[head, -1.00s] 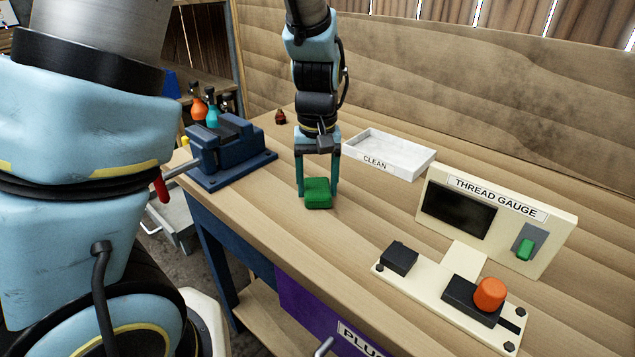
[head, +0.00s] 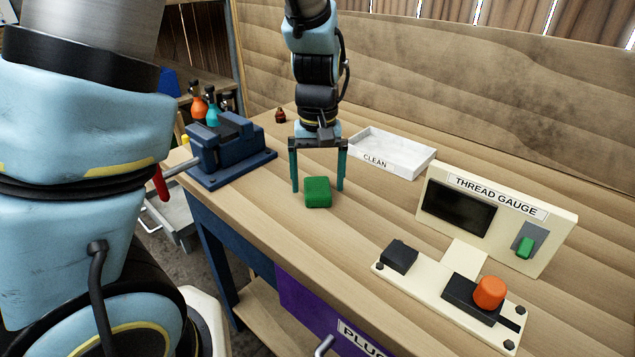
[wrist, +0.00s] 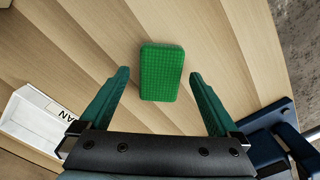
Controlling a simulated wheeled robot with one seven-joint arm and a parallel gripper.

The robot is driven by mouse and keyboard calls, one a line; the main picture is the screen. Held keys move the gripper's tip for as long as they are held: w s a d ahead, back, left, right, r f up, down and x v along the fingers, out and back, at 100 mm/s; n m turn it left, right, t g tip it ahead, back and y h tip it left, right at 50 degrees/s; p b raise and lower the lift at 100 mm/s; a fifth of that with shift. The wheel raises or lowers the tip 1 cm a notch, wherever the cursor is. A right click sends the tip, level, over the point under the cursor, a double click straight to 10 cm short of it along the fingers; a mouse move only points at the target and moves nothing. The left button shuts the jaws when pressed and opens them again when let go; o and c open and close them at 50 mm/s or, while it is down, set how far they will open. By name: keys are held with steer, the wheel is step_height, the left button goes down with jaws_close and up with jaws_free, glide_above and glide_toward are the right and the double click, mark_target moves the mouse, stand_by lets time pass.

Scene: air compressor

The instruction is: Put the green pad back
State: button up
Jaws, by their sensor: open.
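The green pad (head: 317,192) lies flat on the wooden workbench, left of the thread gauge. It also shows in the wrist view (wrist: 161,72), with a textured top, lying just beyond my fingertips and between their lines. My gripper (head: 319,188) is open and empty, its two teal fingers spread wider than the pad and pointing down around or just behind it. In the wrist view the fingers (wrist: 159,73) stand clear of the pad on both sides. The white tray marked CLEAN (head: 410,168) stands to the right of my gripper and looks empty.
A blue vise (head: 228,150) stands at the bench's left edge. The thread gauge (head: 500,215) with its orange knob (head: 489,292) is at the right. A small dark red bottle (head: 280,115) stands at the back. The bench in front of the pad is clear.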

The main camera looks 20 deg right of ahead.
mark_target(318, 187)
step_height(318, 187, up, 11)
steer(key=a+f+n, duration=0.1)
steer(key=a+f, duration=0.3)
steer(key=a, duration=0.8)
steer(key=w+a+f+n+t, duration=0.1)
steer(key=a+f, duration=0.3)
steer(key=a, duration=0.9)
steer(key=shift+w+a+t+b, duration=0.15)
steer(key=shift+w+t+b, duration=0.05)
steer(key=shift+t+b, duration=0.1)
steer(key=shift+s, duration=0.1)
